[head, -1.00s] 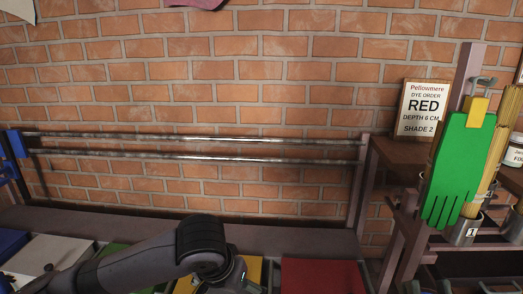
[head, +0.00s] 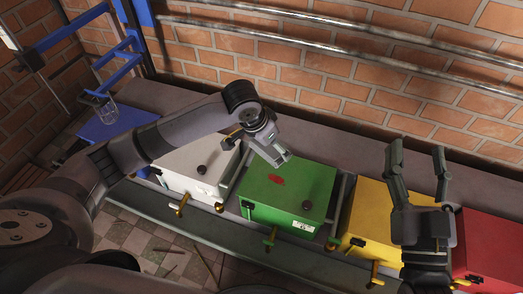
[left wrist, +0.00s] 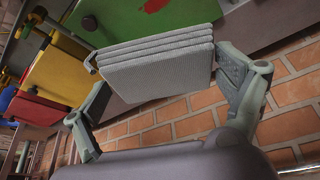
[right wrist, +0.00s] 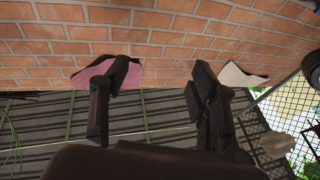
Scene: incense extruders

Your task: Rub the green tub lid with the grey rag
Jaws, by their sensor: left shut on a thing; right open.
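The green tub lid (head: 255,188) is shut on its tub, with a dark round knob (head: 307,206) and a red stain (head: 278,180). My left gripper (head: 271,148) is just behind and above the lid's back edge. In the left wrist view it (left wrist: 158,66) is shut on the folded grey rag (left wrist: 155,60), and the green lid (left wrist: 108,18) with its stain (left wrist: 155,5) shows beyond the rag. I cannot tell whether the rag touches the lid.
A white tub (head: 195,160) stands left of the green one, with yellow (head: 371,215) and red (head: 490,240) tubs to its right. Two metal rails (head: 340,60) run along the brick wall behind. A blue frame (head: 75,40) stands at left.

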